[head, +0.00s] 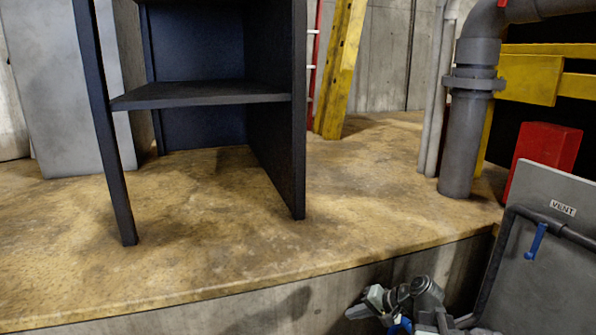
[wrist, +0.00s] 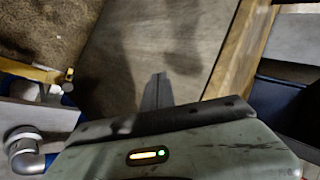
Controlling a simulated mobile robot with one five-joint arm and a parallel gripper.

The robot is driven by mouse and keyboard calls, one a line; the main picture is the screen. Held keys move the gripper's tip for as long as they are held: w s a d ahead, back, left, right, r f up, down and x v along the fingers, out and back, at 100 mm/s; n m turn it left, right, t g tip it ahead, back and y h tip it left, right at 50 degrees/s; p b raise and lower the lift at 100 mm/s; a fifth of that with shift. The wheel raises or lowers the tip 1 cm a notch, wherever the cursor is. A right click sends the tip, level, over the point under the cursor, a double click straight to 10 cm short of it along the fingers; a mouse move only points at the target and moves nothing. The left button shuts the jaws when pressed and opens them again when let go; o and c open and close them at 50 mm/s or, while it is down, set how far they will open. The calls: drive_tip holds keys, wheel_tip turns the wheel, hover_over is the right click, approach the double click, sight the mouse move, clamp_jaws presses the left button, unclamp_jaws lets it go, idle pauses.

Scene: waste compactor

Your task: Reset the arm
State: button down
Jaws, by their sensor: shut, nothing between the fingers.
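My arm shows at the bottom of the head view, in front of the concrete ledge's front face. My gripper (head: 358,312) is at its left end, in front of that face and left of the grey VENT panel (head: 555,225). In the wrist view my gripper's dark fingers (wrist: 157,88) are together, with nothing between them. They appear clear of other things. The lower part of my arm is cut off by the frame's bottom edge.
A dark shelf unit (head: 200,95) stands on the stained ledge (head: 225,255). A grey pipe (head: 462,145), a red box (head: 560,150) and yellow beams (head: 530,80) are at right. The panel carries a blue-handled valve (head: 536,240). The ledge's middle is clear.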

drive_tip(key=s+a+f+n+g+h+b, duration=0.35)
drive_tip(key=s+a+f, duration=0.35)
drive_tip(key=a+f, duration=0.25)
drive_tip(key=s+d+f+n+g+h+p, duration=0.1)
drive_tip(key=s+d+g+h, duration=0.1)
drive_tip(key=d, duration=0.6)
drive_tip(key=shift+s+f+h, duration=0.3)
drive_tip(key=shift+s+h, duration=0.25)
drive_tip(key=shift+h, duration=0.6)
drive_tip(key=shift+d, duration=0.1)
